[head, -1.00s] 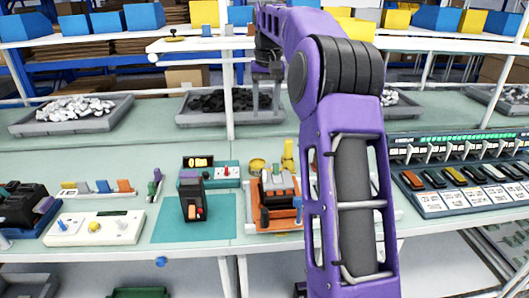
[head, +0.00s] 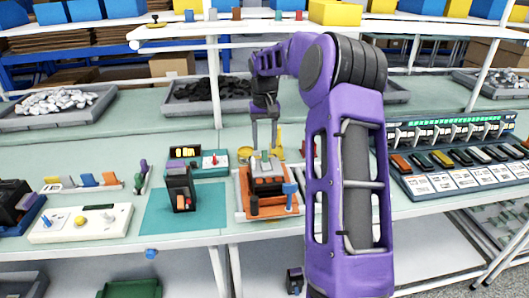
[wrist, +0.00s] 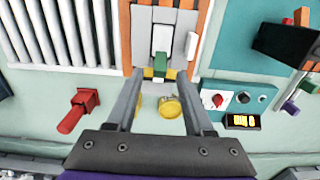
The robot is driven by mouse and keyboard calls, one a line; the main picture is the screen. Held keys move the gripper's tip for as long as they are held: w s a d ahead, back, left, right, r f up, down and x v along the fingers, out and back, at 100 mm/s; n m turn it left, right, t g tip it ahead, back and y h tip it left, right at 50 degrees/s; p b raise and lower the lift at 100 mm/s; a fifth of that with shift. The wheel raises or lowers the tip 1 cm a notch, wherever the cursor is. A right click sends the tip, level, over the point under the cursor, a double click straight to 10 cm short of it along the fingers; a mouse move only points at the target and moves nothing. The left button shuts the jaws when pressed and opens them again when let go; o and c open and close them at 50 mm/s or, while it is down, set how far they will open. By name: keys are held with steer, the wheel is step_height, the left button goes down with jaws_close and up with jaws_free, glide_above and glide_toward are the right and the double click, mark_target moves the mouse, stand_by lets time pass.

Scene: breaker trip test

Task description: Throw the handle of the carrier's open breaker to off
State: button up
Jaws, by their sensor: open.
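An orange carrier (head: 243,213) sits on the bench in the middle of the head view. It holds a dark-and-grey breaker block (head: 268,185) with small levers on top. In the wrist view the carrier (wrist: 202,30) is at the top, with a grey-and-white breaker face (wrist: 162,38) and a green handle (wrist: 160,66). My gripper (head: 264,146) is open above the far side of the carrier. In the wrist view its fingertips (wrist: 160,80) lie either side of the green handle, with gaps on both sides. I cannot tell the handle's exact height between them.
A black unit (head: 181,188) stands on a teal mat (head: 154,222) left of the carrier. A teal box with a red knob (head: 212,162) is behind it. A yellow part (head: 278,146) stands close beside my gripper. A panel of switches (head: 450,165) is at right.

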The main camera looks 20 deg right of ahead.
mark_target(265, 159)
steer(key=shift+f, duration=1.7)
jaws_close()
